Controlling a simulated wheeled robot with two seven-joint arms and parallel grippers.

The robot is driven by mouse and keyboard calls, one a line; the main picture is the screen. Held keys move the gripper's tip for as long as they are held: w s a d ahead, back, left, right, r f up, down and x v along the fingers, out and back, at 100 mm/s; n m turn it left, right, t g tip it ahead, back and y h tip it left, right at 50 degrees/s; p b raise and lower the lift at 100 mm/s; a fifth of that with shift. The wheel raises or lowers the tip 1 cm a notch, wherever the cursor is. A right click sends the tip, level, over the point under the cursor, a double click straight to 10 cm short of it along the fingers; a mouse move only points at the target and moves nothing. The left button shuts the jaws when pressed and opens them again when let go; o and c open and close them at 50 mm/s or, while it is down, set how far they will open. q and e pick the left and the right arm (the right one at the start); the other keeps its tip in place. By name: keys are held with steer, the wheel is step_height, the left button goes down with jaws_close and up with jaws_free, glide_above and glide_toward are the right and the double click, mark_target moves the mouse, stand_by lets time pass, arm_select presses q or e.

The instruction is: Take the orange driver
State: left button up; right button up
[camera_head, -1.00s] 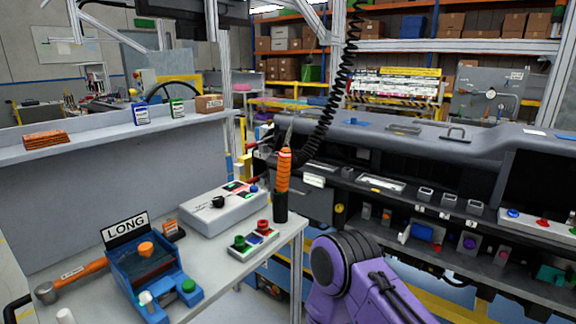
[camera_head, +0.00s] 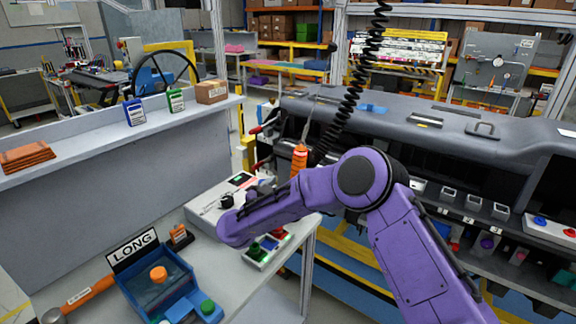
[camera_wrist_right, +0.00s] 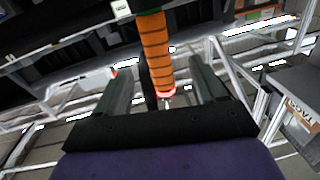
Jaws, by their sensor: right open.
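The orange driver (camera_head: 299,160) hangs upright below the black coiled cable, near the right edge of the grey table (camera_head: 252,302). In the head view its lower part is hidden behind my purple right arm. In the right wrist view the ribbed orange grip of the driver (camera_wrist_right: 156,52) lies between the two dark fingers of my right gripper (camera_wrist_right: 160,75). The fingers are open, with a gap visible on each side of the grip. The right gripper is mostly hidden in the head view. My left gripper is not in view.
A white control box (camera_head: 205,205) and a small button box (camera_head: 262,250) stand on the table close to my right arm. A blue bin (camera_head: 150,290) marked LONG stands at the front. The grey dashboard module (camera_head: 450,140) fills the right side.

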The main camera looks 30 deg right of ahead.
mark_target(296, 174)
steer(key=d, duration=0.1)
steer(key=w+d+r+p, duration=0.1)
steer(key=d, duration=0.2)
steer(key=shift+w+d+r+p, duration=0.15)
steer(key=shift+w+d+p, duration=0.05)
steer(key=shift+d+p, duration=0.1)
steer(key=x, duration=0.1)
steer(key=p+x, duration=0.1)
steer(key=x, duration=0.1)
steer(key=f+p+x, duration=0.1)
steer(key=x, duration=0.1)
steer(key=shift+w, duration=0.35)
steer(key=shift+d, duration=0.3)
jaws_close()
